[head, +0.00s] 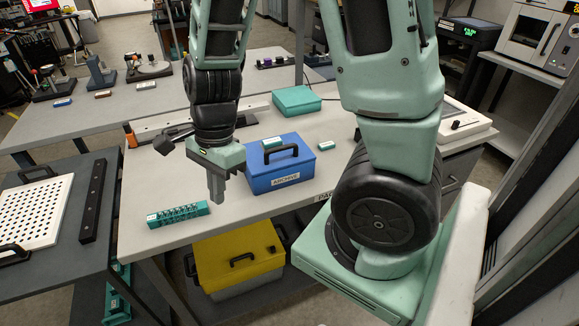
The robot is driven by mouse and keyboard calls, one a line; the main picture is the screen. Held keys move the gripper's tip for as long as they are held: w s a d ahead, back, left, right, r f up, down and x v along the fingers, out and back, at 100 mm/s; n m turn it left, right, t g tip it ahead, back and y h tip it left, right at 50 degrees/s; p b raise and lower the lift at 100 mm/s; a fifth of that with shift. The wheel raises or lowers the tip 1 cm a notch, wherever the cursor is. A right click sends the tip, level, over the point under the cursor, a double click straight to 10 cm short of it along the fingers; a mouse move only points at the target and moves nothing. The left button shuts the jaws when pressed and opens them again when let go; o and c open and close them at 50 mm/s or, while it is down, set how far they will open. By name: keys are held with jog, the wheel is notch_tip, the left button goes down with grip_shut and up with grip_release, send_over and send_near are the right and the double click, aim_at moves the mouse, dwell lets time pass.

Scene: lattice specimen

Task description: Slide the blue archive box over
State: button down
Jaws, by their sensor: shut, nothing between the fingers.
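The blue archive box (283,168) stands on the light grey table (240,205). It has a black handle on its lid and a white label reading ARCHIVE on its front. A small teal piece lies on its lid. My gripper (216,198) points down just left of the box's left side, with its fingers together and nothing between them. The fingertips look close to the tabletop. I cannot tell whether the fingers touch the box.
A teal lattice piece (178,214) lies at the table's front left. A teal case (297,101) stands behind the box, and a small teal block (327,146) lies right of it. A yellow-lidded box (238,258) is below the table. Some tabletop right of the box is clear.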

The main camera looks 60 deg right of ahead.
aim_at(276, 163)
jog(key=s+d+f+m+h+p, duration=0.1)
jog(key=d+f+m, duration=0.2)
jog(key=d+m, duration=0.85)
jog(key=s+d+f+m+h, duration=0.1)
jog(key=s+d+f+m, duration=0.1)
jog(key=d+m, duration=0.95)
jog(key=shift+m, duration=0.4)
jog(key=f+b, duration=0.1)
jog(key=f, duration=0.2)
jog(key=f+b, duration=0.2)
jog(key=f, duration=0.1)
jog(key=f+b, duration=0.2)
jog(key=f, duration=0.1)
jog(key=shift+w+a+f, duration=0.15)
jog(key=shift+w+a, duration=0.1)
jog(key=shift+a, duration=0.1)
jog(key=shift+w+d+r+p, duration=0.15)
jog(key=shift+w+d+p, duration=0.15)
jog(key=shift+w+p, duration=0.2)
jog(key=shift+w+d+r+p, duration=0.1)
jog(key=shift+w+d+p, duration=0.15)
jog(key=shift+w+p, duration=0.15)
jog(key=shift+w+d+f, duration=0.1)
jog(key=shift+w+d, duration=0.4)
jog(key=shift+w, duration=0.35)
